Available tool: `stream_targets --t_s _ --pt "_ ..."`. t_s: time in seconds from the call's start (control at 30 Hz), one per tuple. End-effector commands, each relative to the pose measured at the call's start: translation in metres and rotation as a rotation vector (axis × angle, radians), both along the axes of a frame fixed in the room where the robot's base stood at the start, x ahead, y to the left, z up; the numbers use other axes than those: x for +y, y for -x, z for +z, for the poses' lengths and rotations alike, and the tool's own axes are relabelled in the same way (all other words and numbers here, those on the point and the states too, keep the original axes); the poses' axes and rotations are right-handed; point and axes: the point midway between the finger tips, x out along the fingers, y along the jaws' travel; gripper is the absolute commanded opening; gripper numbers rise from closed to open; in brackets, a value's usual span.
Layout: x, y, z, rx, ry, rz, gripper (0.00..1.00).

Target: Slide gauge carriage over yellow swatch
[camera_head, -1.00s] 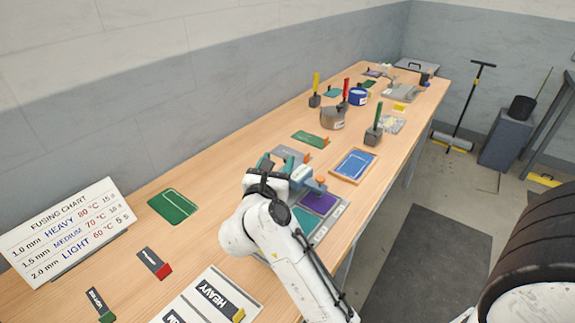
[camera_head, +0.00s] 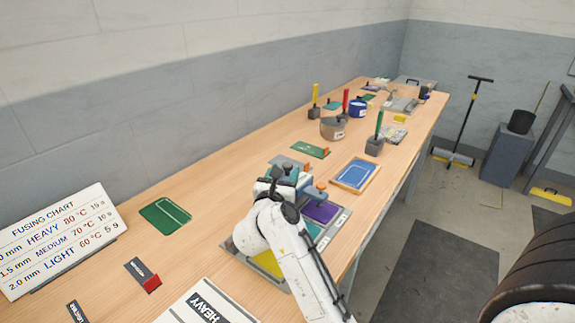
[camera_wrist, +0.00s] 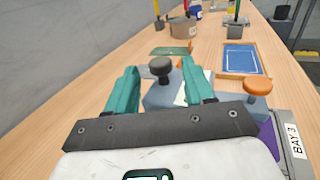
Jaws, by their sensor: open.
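The gauge carriage is a blue-grey block (camera_wrist: 163,96) with a dark knob (camera_wrist: 160,68) and an orange knob (camera_wrist: 257,87). It stands over the swatch board, beside the purple swatch (camera_head: 322,212). The yellow swatch (camera_head: 268,262) shows in the head view, nearer me than the carriage and partly hidden by my arm. A teal swatch (camera_head: 313,230) lies between them. My gripper (camera_wrist: 161,78) is open, its teal fingers apart on either side of the dark knob in the wrist view. I cannot tell whether they touch it. In the head view my wrist partly hides the carriage.
A blue panel in a wooden frame (camera_head: 355,174) lies right of the board. A dark weight with a green handle (camera_head: 375,146) and a grey pot (camera_head: 333,128) stand beyond. A fusing chart (camera_head: 62,238) stands at left. A HEAVY card (camera_head: 207,308) lies in front.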

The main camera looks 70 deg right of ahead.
Motion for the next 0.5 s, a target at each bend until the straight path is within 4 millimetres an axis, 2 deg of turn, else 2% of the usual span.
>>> stream_targets --t_s 0.1,0.2,0.5 --pt "-0.02 -0.002 0.001 0.0 0.0 -0.004 0.53" --pt "-0.03 -0.004 0.001 0.0 0.0 -0.001 0.53" --pt "-0.04 -0.006 0.0 0.0 0.0 0.001 0.53"
